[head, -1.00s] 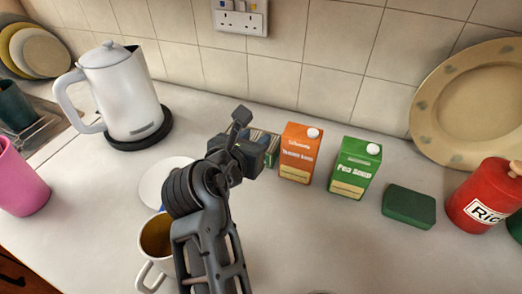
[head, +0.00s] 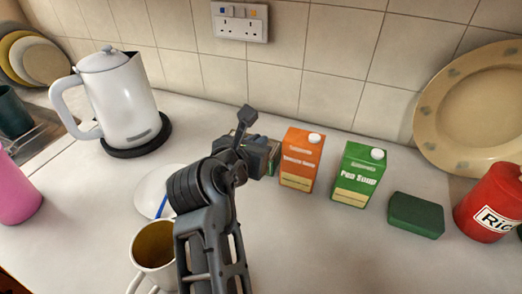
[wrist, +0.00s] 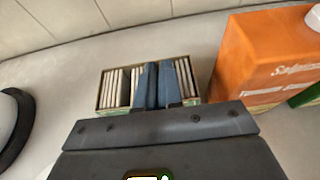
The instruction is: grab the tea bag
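The tea bags (wrist: 112,88) are pale, thin packets standing in rows in a small open box (wrist: 101,99), left of the orange carton. In the head view my gripper (head: 252,128) is at the box and hides most of it. In the wrist view the two dark blue fingers of my gripper (wrist: 159,86) are at the middle of the box, close together, among the rows of bags. I cannot tell whether a tea bag is between them.
An orange soup carton (head: 300,160) stands right beside the box, with a green carton (head: 357,175) and a green sponge (head: 415,215) further right. A white kettle (head: 118,100), a plate (head: 150,190) and a mug (head: 153,248) are on the left.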

